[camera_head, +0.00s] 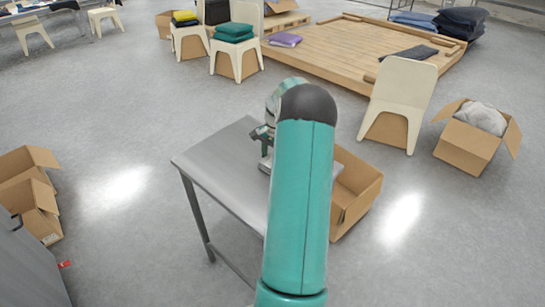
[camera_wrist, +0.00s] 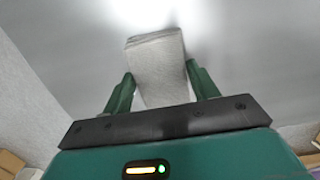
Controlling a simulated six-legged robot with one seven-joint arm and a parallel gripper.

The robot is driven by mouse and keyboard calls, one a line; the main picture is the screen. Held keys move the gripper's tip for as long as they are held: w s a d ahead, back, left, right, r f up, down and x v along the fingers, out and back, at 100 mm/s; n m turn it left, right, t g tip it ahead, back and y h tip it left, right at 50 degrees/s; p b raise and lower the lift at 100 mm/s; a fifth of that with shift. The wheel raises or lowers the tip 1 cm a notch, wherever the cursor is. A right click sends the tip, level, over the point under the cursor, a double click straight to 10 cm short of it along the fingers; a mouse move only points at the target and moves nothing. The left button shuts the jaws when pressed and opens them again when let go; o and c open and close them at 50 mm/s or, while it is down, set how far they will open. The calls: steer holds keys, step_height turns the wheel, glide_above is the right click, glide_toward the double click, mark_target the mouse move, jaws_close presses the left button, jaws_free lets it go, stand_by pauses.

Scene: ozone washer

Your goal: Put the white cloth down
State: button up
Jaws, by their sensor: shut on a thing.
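The white cloth (camera_wrist: 157,58) is a folded, pale grey-white piece in the wrist view. My gripper (camera_wrist: 160,72) is shut on it, with one green finger at each side and the cloth reaching beyond the fingertips. In the head view my gripper (camera_head: 262,136) is over the grey metal table (camera_head: 215,168), close to its top. My own arm hides most of the cloth there. I cannot tell whether the cloth touches the table top, which also shows behind it in the wrist view (camera_wrist: 80,45).
The left part of the table is bare. An open cardboard box (camera_head: 357,190) stands at its right. A cream chair (camera_head: 400,95) and a box with a pale bundle (camera_head: 468,140) are farther right. More boxes (camera_head: 35,195) stand at the left. The floor between is clear.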

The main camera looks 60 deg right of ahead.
steer(key=shift+f, duration=0.15)
steer(key=o, duration=0.9)
steer(key=shift+o, duration=0.2)
step_height(320, 180, up, 12)
steer(key=d, duration=0.1)
steer(key=w+a+r+n+h, duration=0.1)
steer(key=w+a+r+n, duration=0.15)
steer(key=a+r, duration=0.45)
steer(key=w+a+r+n+t+h, duration=0.1)
steer(key=w+a+r+n, duration=0.15)
steer(key=a, duration=0.85)
steer(key=w+a+r+n, duration=0.2)
steer(key=a+r+n, duration=0.15)
steer(key=a, duration=0.55)
steer(key=s+a+r+n+t, duration=0.1)
steer(key=s+a+r+n, duration=0.15)
steer(key=a, duration=0.55)
steer(key=s+a+r+n+t, duration=0.1)
steer(key=s+a+n, duration=0.25)
steer(key=a, duration=0.35)
steer(key=s+a+f+n+t, duration=0.2)
steer(key=s+a+f+n, duration=0.2)
steer(key=s+a, duration=0.5)
steer(key=shift+s+a+n+y, duration=0.35)
steer(key=shift+a+n, duration=0.3)
steer(key=shift+a, duration=0.25)
